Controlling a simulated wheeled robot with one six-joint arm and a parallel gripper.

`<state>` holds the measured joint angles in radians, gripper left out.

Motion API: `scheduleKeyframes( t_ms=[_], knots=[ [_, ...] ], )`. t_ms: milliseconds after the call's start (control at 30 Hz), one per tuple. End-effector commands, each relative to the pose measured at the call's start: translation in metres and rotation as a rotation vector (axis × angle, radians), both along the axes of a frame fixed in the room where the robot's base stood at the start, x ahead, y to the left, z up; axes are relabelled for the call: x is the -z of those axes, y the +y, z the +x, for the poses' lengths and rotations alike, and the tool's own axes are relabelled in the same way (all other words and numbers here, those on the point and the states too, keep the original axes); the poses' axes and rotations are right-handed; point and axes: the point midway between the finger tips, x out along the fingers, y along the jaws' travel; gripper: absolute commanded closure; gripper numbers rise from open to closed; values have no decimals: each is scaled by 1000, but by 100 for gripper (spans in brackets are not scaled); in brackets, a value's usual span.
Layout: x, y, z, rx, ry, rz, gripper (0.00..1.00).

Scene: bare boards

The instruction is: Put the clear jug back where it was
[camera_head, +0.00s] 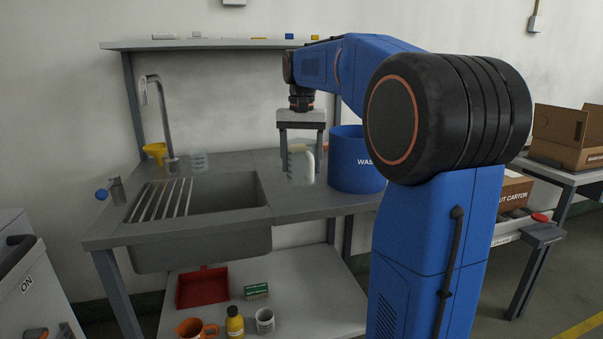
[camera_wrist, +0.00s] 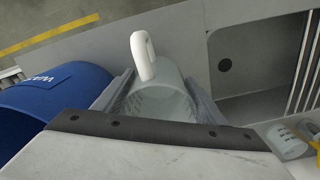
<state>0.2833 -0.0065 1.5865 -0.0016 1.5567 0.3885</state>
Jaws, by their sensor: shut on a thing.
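The clear jug (camera_head: 298,166) is a see-through vessel with a white handle, at the bench's right part between the sink and the blue bin. My gripper (camera_head: 301,155) points down and is shut on the jug, with one finger on each side of it. In the wrist view the jug (camera_wrist: 160,98) sits between the two fingers (camera_wrist: 158,95), its white handle toward the top of the picture. I cannot tell whether its base touches the bench top.
A blue bin (camera_head: 352,160) stands close to the right of the jug. The sink (camera_head: 222,195) with a rack lies to the left. A clear beaker (camera_head: 199,161) and yellow funnel (camera_head: 155,151) stand behind the sink. A shelf (camera_head: 220,44) runs above.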

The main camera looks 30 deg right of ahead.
Motion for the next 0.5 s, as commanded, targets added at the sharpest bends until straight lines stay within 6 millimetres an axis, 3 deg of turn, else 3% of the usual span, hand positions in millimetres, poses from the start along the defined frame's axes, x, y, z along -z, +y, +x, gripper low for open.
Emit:
scheduleKeyframes(
  t_ms=[200, 500],
  knots=[
    [29, 0, 0, 0, 1, 0, 75],
    [32, 0, 0, 0, 1, 1, 75]
  ],
)
